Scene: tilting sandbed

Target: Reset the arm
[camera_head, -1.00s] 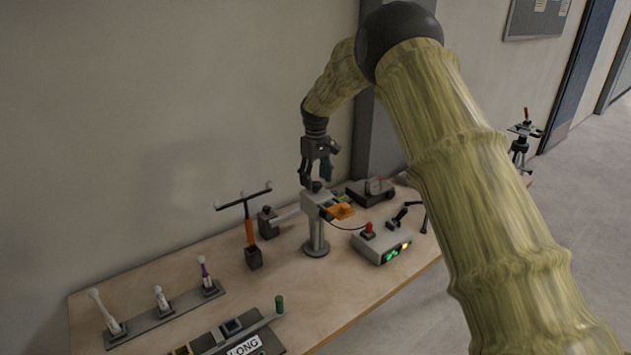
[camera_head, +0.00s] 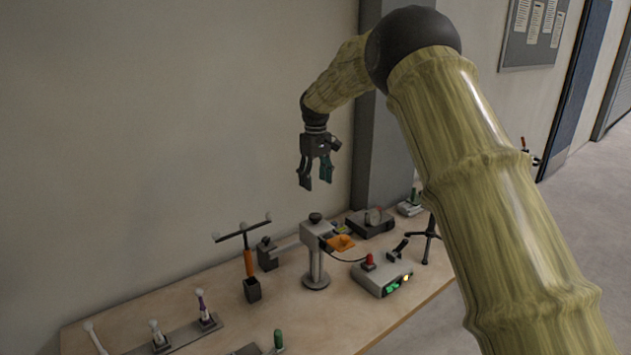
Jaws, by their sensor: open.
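My gripper (camera_head: 316,182) hangs at the end of my arm, pointing down, with its two dark fingers apart. It is open and nothing shows between the fingers. It is in the air above the table, in front of the wall. Below it is a grey stand (camera_head: 316,262) with a dark knob on top and an orange part at its right side. A clear gap shows between the fingertips and the knob.
The wooden table (camera_head: 210,300) holds a control box (camera_head: 382,277) with a red knob, an orange-handled T-shaped tool (camera_head: 249,262) in a dark holder, a dark device (camera_head: 369,223), and a rack (camera_head: 182,338) with several upright tools. The wall is close behind.

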